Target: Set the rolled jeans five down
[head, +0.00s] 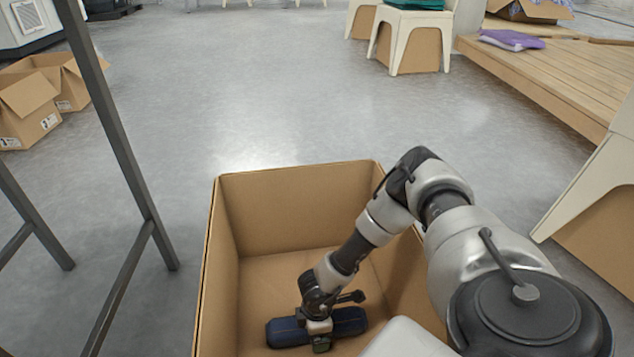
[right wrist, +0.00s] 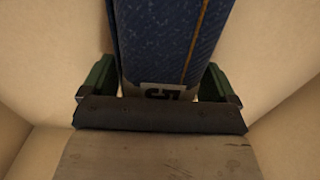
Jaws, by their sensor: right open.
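The rolled jeans five (head: 348,320) are a dark blue roll lying on the floor of an open cardboard box (head: 293,178) in the head view. In the right wrist view the roll (right wrist: 163,45) shows an orange seam and a small label with a 5. My right gripper (head: 319,343) reaches down into the box over the middle of the roll. Its green fingers (right wrist: 157,88) stand on either side of the roll, open, with the roll between them. My left gripper is not in view.
A dark metal frame (head: 120,140) stands left of the box. Other cardboard boxes (head: 28,108) are at the far left. White stools (head: 412,40) and a wooden platform (head: 545,70) with purple cloth (head: 512,39) are at the upper right. The grey floor beyond the box is clear.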

